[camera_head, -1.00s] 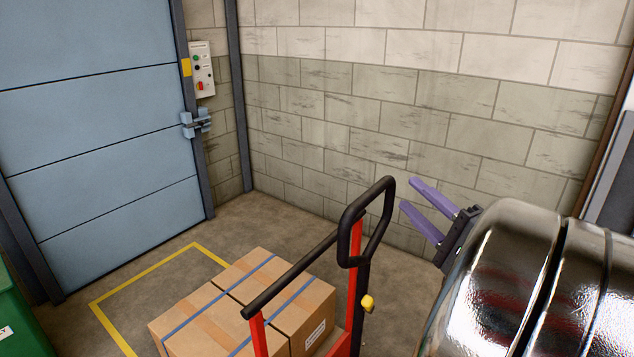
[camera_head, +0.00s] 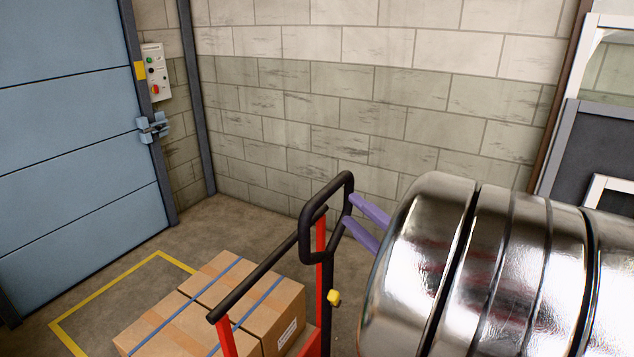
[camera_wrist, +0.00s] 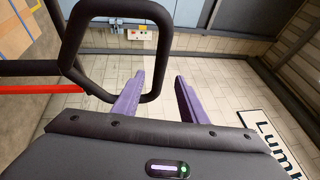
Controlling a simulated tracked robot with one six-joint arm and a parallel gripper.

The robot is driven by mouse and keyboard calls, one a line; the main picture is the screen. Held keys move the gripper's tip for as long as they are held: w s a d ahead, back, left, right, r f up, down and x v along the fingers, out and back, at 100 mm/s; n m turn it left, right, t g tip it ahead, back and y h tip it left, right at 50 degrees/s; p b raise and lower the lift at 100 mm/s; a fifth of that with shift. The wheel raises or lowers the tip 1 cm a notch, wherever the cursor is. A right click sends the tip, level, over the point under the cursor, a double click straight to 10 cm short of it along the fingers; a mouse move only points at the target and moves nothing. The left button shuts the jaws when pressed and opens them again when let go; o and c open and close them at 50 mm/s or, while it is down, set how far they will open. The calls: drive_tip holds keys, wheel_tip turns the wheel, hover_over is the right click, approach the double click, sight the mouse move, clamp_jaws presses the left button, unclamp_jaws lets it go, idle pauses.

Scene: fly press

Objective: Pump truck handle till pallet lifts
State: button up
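The truck handle (camera_head: 325,191) is a black closed loop at the top of the pallet truck, joined to a dark shaft beside a red upright (camera_head: 320,275). It also shows in the wrist view (camera_wrist: 118,8). My gripper (camera_head: 348,208) has two purple fingers, spread apart with their tips at the loop's right side. In the wrist view, the loop's right bar passes between the fingertips (camera_wrist: 160,75); I cannot tell whether they touch it. Cardboard boxes (camera_head: 205,310) with blue straps ride on the truck. The pallet under them is hidden.
A yellow knob (camera_head: 334,297) sits low on the truck's shaft. A yellow floor outline (camera_head: 95,297) lies left of the boxes, before a blue door (camera_head: 70,130). A control box (camera_head: 155,73) hangs beside the door. A block wall (camera_head: 380,90) stands behind.

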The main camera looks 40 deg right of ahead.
drive_tip(key=w+r, duration=0.2)
drive_tip(key=w, duration=1.1)
drive_tip(key=shift+w+d+r, duration=0.25)
drive_tip(key=shift+d, duration=0.1)
drive_tip(key=shift+c, duration=0.3)
clamp_jaws()
drive_tip(key=shift+f, duration=0.1)
drive_tip(key=shift+s, duration=0.15)
